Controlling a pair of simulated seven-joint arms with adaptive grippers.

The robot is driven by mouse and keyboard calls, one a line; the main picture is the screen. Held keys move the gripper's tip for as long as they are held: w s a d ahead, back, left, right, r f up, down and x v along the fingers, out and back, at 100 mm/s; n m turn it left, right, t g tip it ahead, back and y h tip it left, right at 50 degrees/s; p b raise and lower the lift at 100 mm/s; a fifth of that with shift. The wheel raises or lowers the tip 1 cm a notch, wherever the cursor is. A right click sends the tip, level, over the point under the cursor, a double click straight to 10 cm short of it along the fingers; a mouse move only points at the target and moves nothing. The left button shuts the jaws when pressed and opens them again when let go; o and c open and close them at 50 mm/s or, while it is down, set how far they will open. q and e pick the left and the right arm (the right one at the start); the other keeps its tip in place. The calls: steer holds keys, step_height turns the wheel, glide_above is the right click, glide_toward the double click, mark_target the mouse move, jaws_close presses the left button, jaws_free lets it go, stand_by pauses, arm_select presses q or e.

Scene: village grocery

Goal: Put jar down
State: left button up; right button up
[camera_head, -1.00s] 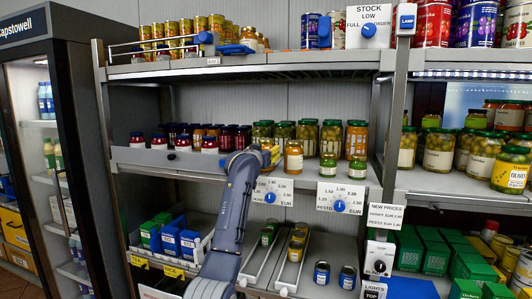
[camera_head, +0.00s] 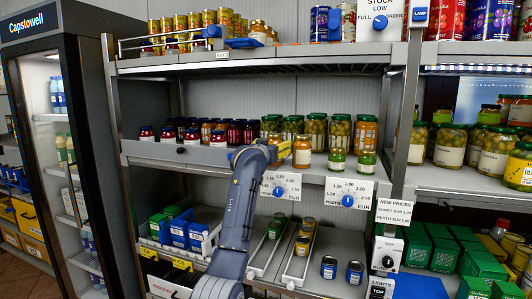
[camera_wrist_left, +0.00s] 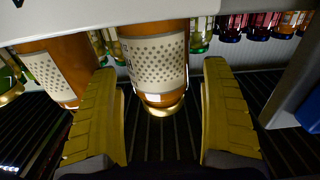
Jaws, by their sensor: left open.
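The jar (camera_head: 302,152), amber with a pale label and a gold lid, stands on the middle shelf near its front edge. In the left wrist view the jar (camera_wrist_left: 157,60) appears upside down, its dotted label facing me and its lid low in the picture. My left gripper (camera_head: 282,150) is just left of the jar in the head view. In the wrist view its yellow fingers (camera_wrist_left: 165,120) are spread, one on each side of the jar's lid end, with gaps visible. My right gripper is not in view.
Small green jars (camera_head: 337,160) stand to the right of the jar. Rows of larger jars (camera_head: 316,130) stand behind it. A second amber jar (camera_wrist_left: 57,68) is close to one finger in the wrist view. Price dials (camera_head: 281,186) hang from the shelf edge (camera_head: 225,158).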

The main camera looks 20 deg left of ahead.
arm_select(q)
steer(key=s, duration=1)
steer(key=shift+s, duration=0.2)
steer(key=shift+a, duration=0.1)
